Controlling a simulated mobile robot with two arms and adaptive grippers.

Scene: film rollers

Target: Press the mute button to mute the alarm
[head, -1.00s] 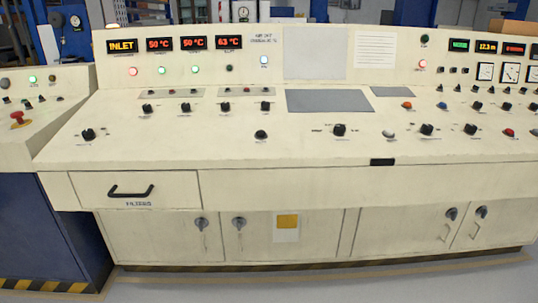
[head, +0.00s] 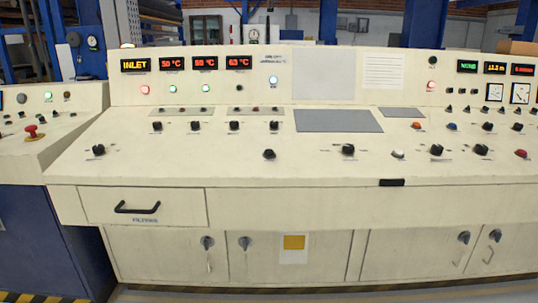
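A long cream control console (head: 300,175) spans the head view. I cannot read any label that names the mute button. A lit white button (head: 273,80) sits on the upright panel right of the temperature displays, under a small printed label. A lit red light (head: 145,89) sits below the amber INLET display (head: 135,65). Another lit red light (head: 432,84) is on the right part of the panel. The sloped desk holds a white button (head: 398,154), an orange one (head: 416,125), a blue one (head: 452,126) and a red one (head: 521,153). Neither gripper shows.
A side console with a red mushroom button (head: 34,131) stands at the left. The main console has a drawer with a black handle (head: 137,207) and cabinet doors with grey locks (head: 207,242) below. A narrow strip of floor shows at the bottom.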

